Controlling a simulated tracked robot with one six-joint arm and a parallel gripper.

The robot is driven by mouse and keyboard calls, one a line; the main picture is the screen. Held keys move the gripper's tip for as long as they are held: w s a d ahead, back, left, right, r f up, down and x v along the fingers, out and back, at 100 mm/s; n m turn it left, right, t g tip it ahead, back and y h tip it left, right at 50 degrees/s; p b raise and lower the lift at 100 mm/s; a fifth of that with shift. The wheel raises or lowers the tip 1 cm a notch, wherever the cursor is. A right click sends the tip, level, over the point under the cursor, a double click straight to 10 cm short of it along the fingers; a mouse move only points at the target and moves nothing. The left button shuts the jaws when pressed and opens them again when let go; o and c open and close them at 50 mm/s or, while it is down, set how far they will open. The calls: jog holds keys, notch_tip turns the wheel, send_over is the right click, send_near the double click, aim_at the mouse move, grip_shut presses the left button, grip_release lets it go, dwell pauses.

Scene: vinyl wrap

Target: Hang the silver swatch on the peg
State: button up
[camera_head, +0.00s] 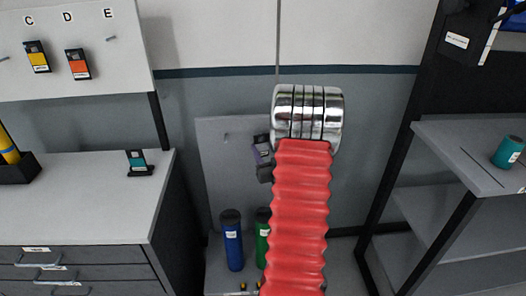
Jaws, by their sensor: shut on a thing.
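My red ribbed arm rises through the middle of the view and ends in a shiny ringed wrist. My gripper (265,173) is mostly hidden behind it; only a dark part shows at the wrist's lower left. A grey, slightly purple swatch with a dark top and a pale label edge, apparently the silver swatch (262,150), shows there, tilted and partly covered by my arm. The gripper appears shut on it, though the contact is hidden. A bare peg (111,39) sticks out under the letter E on the white board (120,75), well to the upper left of the swatch.
A yellow swatch (37,57) hangs under C and an orange swatch (78,64) under D. Behind my arm is a grey panel with another peg (226,137). Blue (232,240) and green rolls stand below. Shelving (470,150) is right.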

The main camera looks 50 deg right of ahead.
dwell(0.4)
jog(key=o, duration=1.1)
jog(key=v, duration=1.4)
jog(key=shift+f, duration=0.1)
